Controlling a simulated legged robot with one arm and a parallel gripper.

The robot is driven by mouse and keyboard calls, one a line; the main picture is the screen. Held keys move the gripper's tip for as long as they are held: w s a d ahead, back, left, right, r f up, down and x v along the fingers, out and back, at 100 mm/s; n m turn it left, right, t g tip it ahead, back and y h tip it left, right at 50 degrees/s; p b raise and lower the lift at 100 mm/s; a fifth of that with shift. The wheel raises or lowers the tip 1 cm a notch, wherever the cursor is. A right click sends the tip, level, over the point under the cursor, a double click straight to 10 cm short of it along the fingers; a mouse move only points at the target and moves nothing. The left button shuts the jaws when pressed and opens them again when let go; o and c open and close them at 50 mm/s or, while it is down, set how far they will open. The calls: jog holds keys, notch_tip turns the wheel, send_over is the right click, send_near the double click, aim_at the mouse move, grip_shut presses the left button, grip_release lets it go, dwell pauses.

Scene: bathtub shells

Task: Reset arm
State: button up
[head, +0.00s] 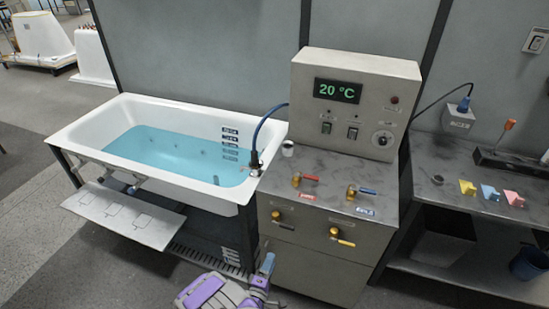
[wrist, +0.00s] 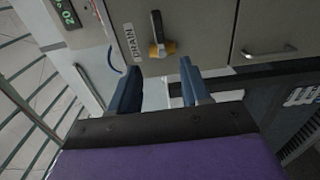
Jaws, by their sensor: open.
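My gripper (head: 267,264) is low in front of the cabinet in the head view, near the tub's right front corner. In the wrist view my gripper (wrist: 158,76) has its two blue fingers apart with nothing between them. The fingers appear apart from this valve. My purple arm is partly cut off at the bottom of the head view.
The white bathtub (head: 85,128) holds blue water. The cabinet (head: 310,262) bears red-handled (head: 305,179) and blue-handled (head: 361,191) valves on top. A control box (head: 345,130) reads 20 °C. A side bench (head: 450,200) stands right; a grey panel (head: 122,216) juts out from the tub's front.

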jog(key=w+a+r+m+g+y, duration=0.4)
jog(key=w+a+r+m+g, duration=0.2)
jog(key=w+r+m+g, duration=0.1)
jog(key=s+d+r+m+g+y, duration=0.1)
jog(key=s+r+g+y, duration=0.15)
jog(key=r, duration=0.45)
jog(key=s+d+r+m+g+y, duration=0.1)
jog(key=s+r+g, duration=0.15)
jog(key=r, duration=0.55)
jog(key=s+d+r+m+g, duration=0.2)
jog(key=s+d+r, duration=0.3)
jog(key=s, duration=0.7)
jog(key=s+d+r+m+g+h, duration=0.1)
jog(key=s+d+r+g, duration=0.1)
jog(key=s+d+r, duration=0.4)
jog(key=s+d+r+m+g+h, duration=0.1)
jog(key=s+d+r, duration=0.5)
jog(key=s, duration=1.3)
jog(key=d+m+g, duration=0.1)
jog(key=d+g, duration=0.1)
jog(key=d, duration=0.2)
jog(key=shift+d+m, duration=0.3)
jog(key=shift+d, duration=0.1)
